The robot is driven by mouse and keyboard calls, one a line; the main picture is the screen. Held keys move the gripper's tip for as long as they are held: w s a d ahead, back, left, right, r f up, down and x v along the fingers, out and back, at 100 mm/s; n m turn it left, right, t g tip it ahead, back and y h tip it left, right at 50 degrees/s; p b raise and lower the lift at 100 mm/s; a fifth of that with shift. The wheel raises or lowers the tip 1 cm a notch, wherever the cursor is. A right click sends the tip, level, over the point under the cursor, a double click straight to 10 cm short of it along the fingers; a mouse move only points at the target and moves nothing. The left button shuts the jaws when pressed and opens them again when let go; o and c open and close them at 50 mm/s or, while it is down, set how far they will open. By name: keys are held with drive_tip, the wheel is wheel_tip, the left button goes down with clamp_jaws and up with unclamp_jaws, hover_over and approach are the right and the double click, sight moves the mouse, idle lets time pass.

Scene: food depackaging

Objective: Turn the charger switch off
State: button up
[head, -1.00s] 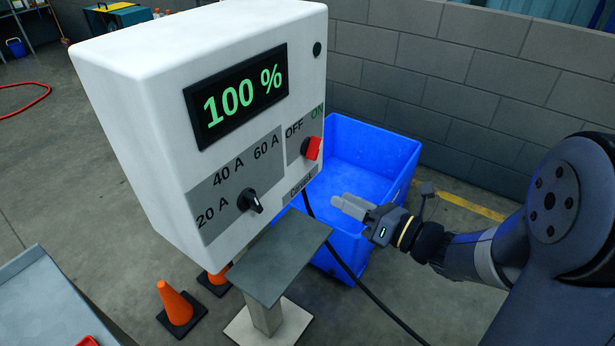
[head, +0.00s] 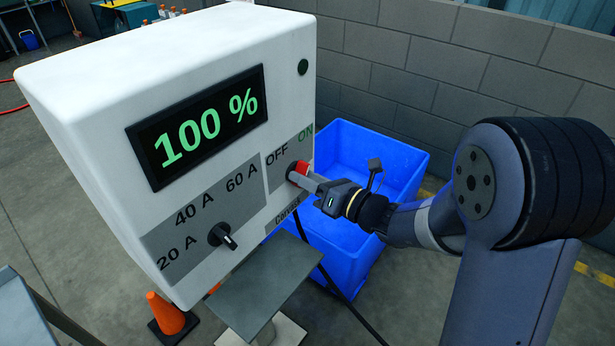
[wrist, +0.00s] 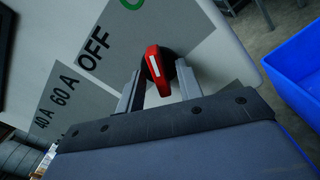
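The charger (head: 90,130) is a large white box with a display reading 100 %. Its red charger switch (head: 301,168) sits on a black base under the OFF and ON labels; its exact setting is hard to tell. The red handle with a white mark also shows in the wrist view (wrist: 158,75). My gripper (head: 314,183) is at the switch. In the wrist view its two fingers are spread, one on each side of the red handle, with visible gaps between fingers and handle.
A black current dial (head: 222,235) is lower left on the panel, by the 20 A, 40 A and 60 A labels. A blue bin (head: 395,160) stands behind my gripper. A grey stand (head: 265,290), a cable and an orange cone (head: 165,312) are below.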

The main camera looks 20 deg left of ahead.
clamp_jaws()
idle(0.4)
drive_tip(key=shift+f+b, duration=0.1)
drive_tip(key=shift+b, duration=0.25)
drive_tip(key=n+b, duration=1.1)
drive_tip(key=b, duration=0.4)
drive_tip(key=shift+n+b, duration=0.4)
